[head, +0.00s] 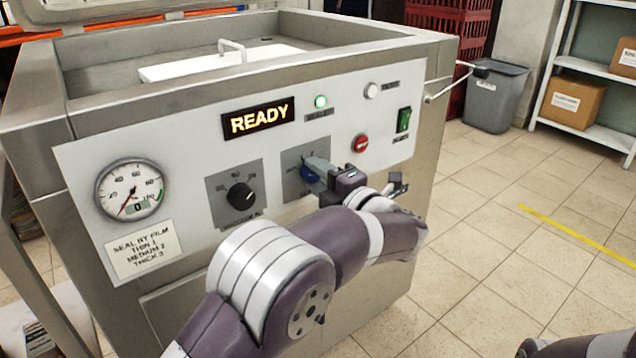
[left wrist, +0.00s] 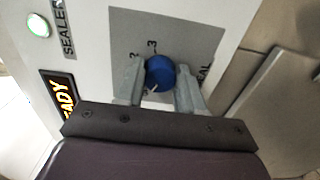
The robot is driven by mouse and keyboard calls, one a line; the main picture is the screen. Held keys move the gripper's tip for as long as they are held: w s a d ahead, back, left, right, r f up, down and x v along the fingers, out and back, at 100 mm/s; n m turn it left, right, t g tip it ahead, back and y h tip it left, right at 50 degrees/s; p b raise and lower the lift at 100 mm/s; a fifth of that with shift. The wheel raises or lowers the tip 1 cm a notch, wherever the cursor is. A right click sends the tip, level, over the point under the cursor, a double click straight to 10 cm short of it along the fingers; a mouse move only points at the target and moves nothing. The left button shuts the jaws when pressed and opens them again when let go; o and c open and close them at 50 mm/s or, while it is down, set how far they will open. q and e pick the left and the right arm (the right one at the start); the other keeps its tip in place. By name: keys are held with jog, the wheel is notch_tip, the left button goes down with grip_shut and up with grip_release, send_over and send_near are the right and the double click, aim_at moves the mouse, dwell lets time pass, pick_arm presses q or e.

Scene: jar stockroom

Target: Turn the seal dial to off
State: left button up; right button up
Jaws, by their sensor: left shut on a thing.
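The seal dial (head: 309,175) is a blue knob on a grey plate on the machine's front panel, partly covered by my left gripper in the head view. My left gripper (head: 317,171) is shut on it. In the left wrist view the blue dial (left wrist: 160,72) sits between the two fingers of the left gripper (left wrist: 162,82), one on each side. The marks 2 and 3 show on the plate beside it. A small white mark shows on the dial's lower edge, on the gripper's side. The off mark is hidden or unreadable. My right gripper is out of view.
A black dial (head: 240,196) and a pressure gauge (head: 130,190) sit left of the seal dial. A lit READY display (head: 258,118), a green lamp (head: 320,101), a red button (head: 361,143) and a green switch (head: 403,119) surround it. A grey bin (head: 496,98) stands behind right.

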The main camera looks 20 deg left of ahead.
pick_arm(q)
jog(key=shift+f, duration=0.1)
dwell(0.4)
jog(key=o, duration=1)
jog(key=shift+o, duration=0.2)
jog(key=p+v, duration=0.3)
jog(key=v, duration=0.9)
jog(key=shift+s+d+p, duration=0.3)
